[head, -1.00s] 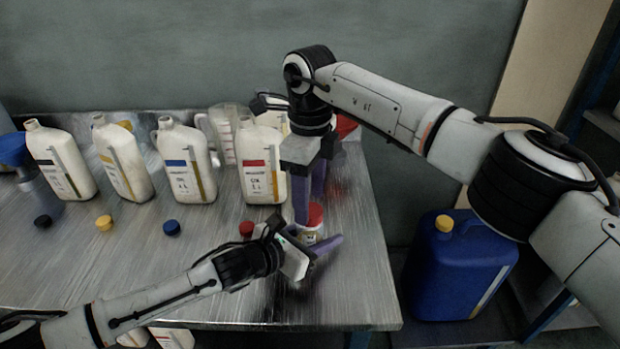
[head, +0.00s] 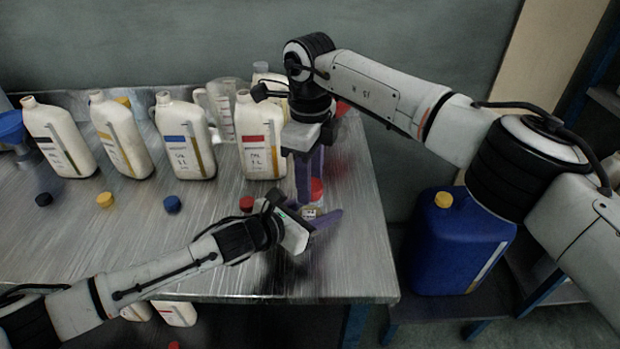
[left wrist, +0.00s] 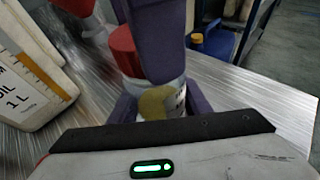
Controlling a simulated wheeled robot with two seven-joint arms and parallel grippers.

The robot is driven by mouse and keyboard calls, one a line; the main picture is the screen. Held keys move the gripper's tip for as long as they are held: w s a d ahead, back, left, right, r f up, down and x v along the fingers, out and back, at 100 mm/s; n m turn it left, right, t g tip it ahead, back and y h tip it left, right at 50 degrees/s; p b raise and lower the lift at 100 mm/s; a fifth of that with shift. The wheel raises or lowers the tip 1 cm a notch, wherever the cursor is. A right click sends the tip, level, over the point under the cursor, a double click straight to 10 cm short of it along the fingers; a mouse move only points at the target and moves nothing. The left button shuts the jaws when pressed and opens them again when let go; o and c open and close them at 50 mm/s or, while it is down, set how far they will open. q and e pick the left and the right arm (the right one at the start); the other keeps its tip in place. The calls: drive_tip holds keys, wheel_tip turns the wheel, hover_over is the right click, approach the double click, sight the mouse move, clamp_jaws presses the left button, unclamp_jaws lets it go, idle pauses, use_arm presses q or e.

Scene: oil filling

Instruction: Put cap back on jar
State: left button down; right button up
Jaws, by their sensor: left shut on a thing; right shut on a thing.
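The small jar (head: 309,213) stands near the table's right front part; its pale body with a yellow patch also shows in the left wrist view (left wrist: 160,103). A red cap (head: 317,188) is at the jar's top, and it also shows in the left wrist view (left wrist: 123,52). I see no clear gap between cap and jar, but a purple finger hides part of the join. My right gripper (head: 311,190) points down from above and is shut on the red cap. My left gripper (head: 322,220) comes in low from the left and is shut around the jar.
Several white bottles (head: 187,136) and a clear measuring jug (head: 222,108) stand behind to the left. Loose caps lie in front of them, including a red one (head: 246,203) close to my left wrist. A blue canister (head: 460,245) stands right of the table.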

drive_tip(key=o, duration=1.2)
drive_tip(key=shift+r, duration=0.1)
wheel_tip(320, 180, up, 12)
drive_tip(key=shift+f, duration=0.1)
use_arm(q)
drive_tip(key=c, duration=0.9)
unclamp_jaws()
